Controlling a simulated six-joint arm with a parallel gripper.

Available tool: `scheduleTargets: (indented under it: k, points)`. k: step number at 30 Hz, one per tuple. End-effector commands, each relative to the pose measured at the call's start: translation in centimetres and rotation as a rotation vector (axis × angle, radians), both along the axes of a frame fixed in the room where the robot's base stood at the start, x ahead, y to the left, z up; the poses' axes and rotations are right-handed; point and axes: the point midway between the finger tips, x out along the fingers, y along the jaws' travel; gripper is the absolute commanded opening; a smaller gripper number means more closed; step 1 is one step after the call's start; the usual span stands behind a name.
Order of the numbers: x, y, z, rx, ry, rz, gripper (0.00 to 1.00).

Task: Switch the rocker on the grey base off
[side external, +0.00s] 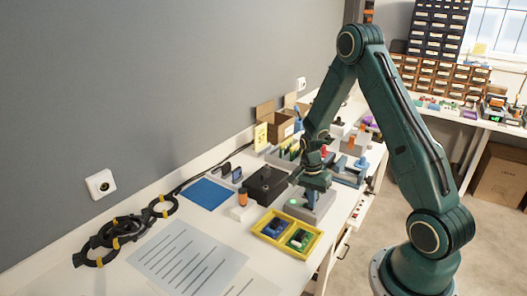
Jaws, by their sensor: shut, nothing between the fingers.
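The grey base (318,212) stands on the white bench, right of the black box and behind the yellow tray. A small green light or spot (293,203) shows on its left part. My gripper (311,194) points down right over this base, with its fingers shut and empty. The fingers and wrist cover the middle of the base, so the rocker and its position are hidden. I cannot tell from this view whether the fingertips touch it.
A yellow tray (262,236) with small boards stands in front of the base. A black box (267,184) and an orange-topped cylinder (243,198) stand to its left. Another grey block (354,147) and cartons (275,127) are behind. A blue mat (207,193) lies left.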

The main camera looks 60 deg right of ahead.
Motion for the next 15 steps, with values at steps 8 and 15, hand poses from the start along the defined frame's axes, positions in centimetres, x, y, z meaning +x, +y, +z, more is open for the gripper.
scheduleTargets:
  k: [8,15]
  points:
    - [0.4,0.1,-1.0,0.003,0.013,-0.004,0.0]
    - [0.8,0.2,-0.9,0.007,0.006,0.001,0.0]
